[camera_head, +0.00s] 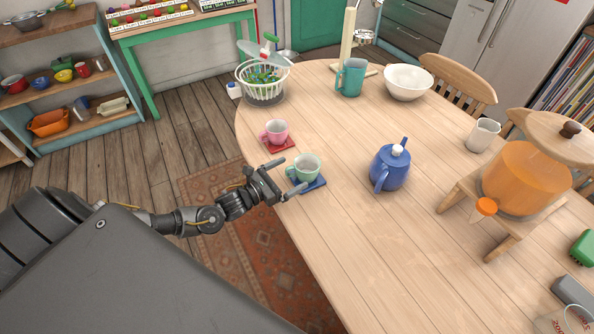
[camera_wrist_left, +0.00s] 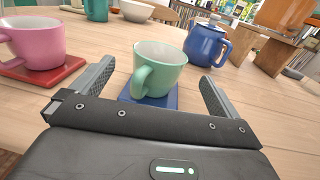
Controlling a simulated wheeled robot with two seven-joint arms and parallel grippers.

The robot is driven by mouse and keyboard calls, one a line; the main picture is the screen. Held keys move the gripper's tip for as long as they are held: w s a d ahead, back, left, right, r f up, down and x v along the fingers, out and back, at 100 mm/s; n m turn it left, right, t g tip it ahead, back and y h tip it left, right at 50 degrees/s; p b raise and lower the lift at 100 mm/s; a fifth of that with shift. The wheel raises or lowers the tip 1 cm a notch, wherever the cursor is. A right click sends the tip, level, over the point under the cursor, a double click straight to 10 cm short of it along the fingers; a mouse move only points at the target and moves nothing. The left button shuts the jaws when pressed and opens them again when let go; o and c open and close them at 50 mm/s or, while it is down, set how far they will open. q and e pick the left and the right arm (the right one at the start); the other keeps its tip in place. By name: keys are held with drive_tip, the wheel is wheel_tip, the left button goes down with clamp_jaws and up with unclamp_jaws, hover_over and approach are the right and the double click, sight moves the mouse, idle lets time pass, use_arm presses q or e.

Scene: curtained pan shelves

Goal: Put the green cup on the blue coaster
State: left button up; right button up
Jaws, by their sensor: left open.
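The green cup (camera_head: 306,168) stands upright on the blue coaster (camera_head: 314,185) near the table's left edge in the head view. In the left wrist view the green cup (camera_wrist_left: 160,66) also rests on the blue coaster (camera_wrist_left: 146,97), its handle toward me. My left gripper (camera_head: 285,178) is open at the cup's near side. In the left wrist view its two fingers (camera_wrist_left: 155,82) lie apart on either side of the cup, with a gap visible on both sides. My right gripper is not in view.
A pink cup (camera_head: 275,132) on a red coaster (camera_head: 279,147) stands just beyond the green cup. A blue teapot (camera_head: 391,168) is to the right. A salad spinner (camera_head: 263,84), a teal mug (camera_head: 351,77) and a white bowl (camera_head: 408,82) stand farther back. The table's middle front is clear.

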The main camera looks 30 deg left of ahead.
use_arm(q)
drive_tip(key=b+v, duration=0.1)
drive_tip(key=v, duration=0.5)
drive_tip(key=shift+s+a, duration=0.15)
drive_tip(key=shift+s, duration=0.2)
clamp_jaws()
idle(0.5)
idle(0.8)
drive_tip(key=p+v, duration=0.3)
drive_tip(key=v, duration=0.9)
idle(0.6)
drive_tip(key=shift+r, duration=0.1)
idle(0.5)
